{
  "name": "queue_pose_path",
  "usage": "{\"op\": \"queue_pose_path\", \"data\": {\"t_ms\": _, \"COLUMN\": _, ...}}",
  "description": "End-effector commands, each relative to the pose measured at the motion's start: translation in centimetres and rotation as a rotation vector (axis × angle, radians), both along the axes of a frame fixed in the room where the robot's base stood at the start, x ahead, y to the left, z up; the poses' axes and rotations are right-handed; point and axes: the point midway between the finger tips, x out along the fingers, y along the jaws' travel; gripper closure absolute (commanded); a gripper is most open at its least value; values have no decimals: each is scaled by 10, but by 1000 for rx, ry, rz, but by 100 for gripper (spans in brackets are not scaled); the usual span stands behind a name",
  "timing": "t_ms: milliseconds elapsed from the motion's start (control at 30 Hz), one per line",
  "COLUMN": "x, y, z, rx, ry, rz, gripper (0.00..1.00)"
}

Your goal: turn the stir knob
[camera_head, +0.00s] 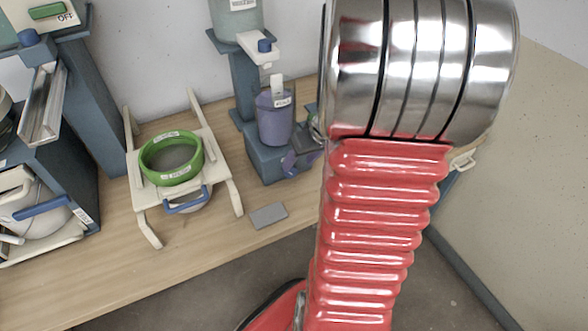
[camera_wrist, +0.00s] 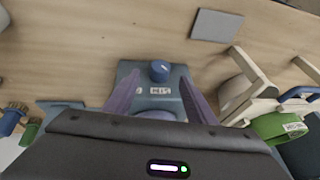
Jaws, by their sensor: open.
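The stir knob (camera_wrist: 159,70) is a small blue round knob with a light pointer line, on the front of a blue-grey stand (camera_wrist: 178,84). A label reading STIR (camera_wrist: 160,90) sits beside it. My gripper (camera_wrist: 158,77) is open, with one purple finger on each side of the knob; I cannot tell whether either touches it. In the head view my gripper (camera_head: 300,158) is at the front of the stand's base (camera_head: 266,165), and the knob is hidden there. A purple bucket (camera_head: 275,122) stands on the base; part of it shows between my fingers in the wrist view.
A white rack (camera_head: 151,203) with a green ring (camera_head: 183,172) stands left of the stand on the wooden table (camera_head: 100,243). A flat grey plate (camera_head: 268,215) lies near the table's front edge. My arm blocks the right side.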

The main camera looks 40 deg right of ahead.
Motion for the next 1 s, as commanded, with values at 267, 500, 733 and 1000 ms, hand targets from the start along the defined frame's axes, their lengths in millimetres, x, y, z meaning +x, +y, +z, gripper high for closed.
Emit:
{"op": "queue_pose_path", "data": {"t_ms": 267, "x": 13, "y": 2, "z": -32, "rx": 3, "ry": 2, "rz": 0, "gripper": 49}}
{"op": "queue_pose_path", "data": {"t_ms": 500, "x": 24, "y": 3, "z": -54, "rx": 1, "ry": 2, "rz": 1, "gripper": 49}}
{"op": "queue_pose_path", "data": {"t_ms": 733, "x": 27, "y": 3, "z": -62, "rx": 0, "ry": 1, "rz": 0, "gripper": 49}}
{"op": "queue_pose_path", "data": {"t_ms": 1000, "x": 27, "y": 3, "z": -62, "rx": -1, "ry": 0, "rz": 0, "gripper": 51}}
